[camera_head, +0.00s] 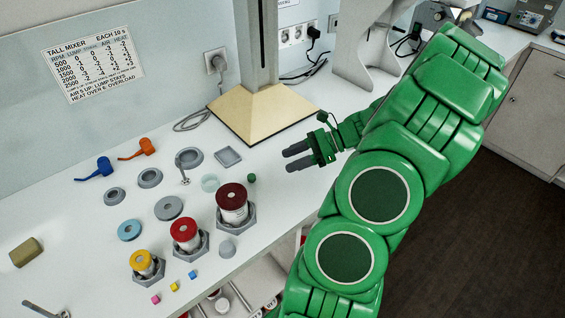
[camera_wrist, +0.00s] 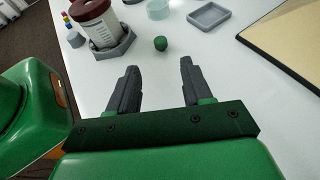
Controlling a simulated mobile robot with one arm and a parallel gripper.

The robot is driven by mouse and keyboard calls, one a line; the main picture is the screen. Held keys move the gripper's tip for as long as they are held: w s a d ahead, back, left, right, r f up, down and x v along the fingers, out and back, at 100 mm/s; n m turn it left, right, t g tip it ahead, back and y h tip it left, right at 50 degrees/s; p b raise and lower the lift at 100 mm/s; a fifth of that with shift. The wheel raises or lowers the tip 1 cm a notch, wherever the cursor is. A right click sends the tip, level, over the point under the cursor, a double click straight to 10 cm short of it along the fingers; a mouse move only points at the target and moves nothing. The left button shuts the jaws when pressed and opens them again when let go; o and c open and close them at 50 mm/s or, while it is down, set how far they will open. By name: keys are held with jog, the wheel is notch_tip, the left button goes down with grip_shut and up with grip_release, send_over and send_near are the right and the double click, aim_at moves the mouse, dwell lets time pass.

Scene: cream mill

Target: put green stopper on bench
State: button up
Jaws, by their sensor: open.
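The green stopper (camera_head: 252,178) is a small dark green piece standing on the white bench (camera_head: 80,225), just right of the jar with the dark red lid. In the wrist view the stopper (camera_wrist: 160,43) stands on the bench ahead of my gripper, roughly in line with the gap between the fingers. My gripper (camera_head: 292,158) is open and empty, with its two grey fingers over the bench, to the right of the stopper. In the wrist view the fingers (camera_wrist: 158,80) are spread apart and do not touch the stopper.
The dark-red-lidded jar (camera_head: 232,205) in its grey hex holder stands close left of the stopper. A pale glass dish (camera_head: 210,183) and a square grey tray (camera_head: 228,156) are behind it. A tan stand base (camera_head: 262,117) is at the back. The bench between gripper and stopper is clear.

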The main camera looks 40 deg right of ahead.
jog(key=shift+r, duration=0.15)
jog(key=s+a+r+n+g+h, duration=0.1)
jog(key=a+r+n+g, duration=0.1)
jog(key=a, duration=0.4)
jog(key=s+a+r+n+g+h, duration=0.1)
jog(key=a+r+n+g, duration=0.2)
jog(key=a+n, duration=0.2)
jog(key=s+a+r+n+g+h, duration=0.1)
jog(key=a+r+n+g, duration=0.1)
jog(key=a, duration=0.7)
jog(key=shift+s+a+r+n+g, duration=0.1)
jog(key=shift+s+n+g, duration=0.15)
jog(key=shift+n, duration=0.35)
jog(key=shift+s+r+n+g, duration=0.1)
jog(key=shift+n+g, duration=0.15)
jog(key=shift+n, duration=0.35)
jog(key=s+a+r+n+h, duration=0.2)
jog(key=s+a+n+h, duration=0.1)
jog(key=s+n, duration=0.3)
jog(key=s+a+r+n+h, duration=0.2)
jog(key=s+n+h, duration=0.3)
jog(key=s, duration=0.4)
jog(key=shift+a+r+n+g+h, duration=0.3)
jog(key=shift+a+n+h, duration=0.1)
jog(key=shift+a+n, duration=0.45)
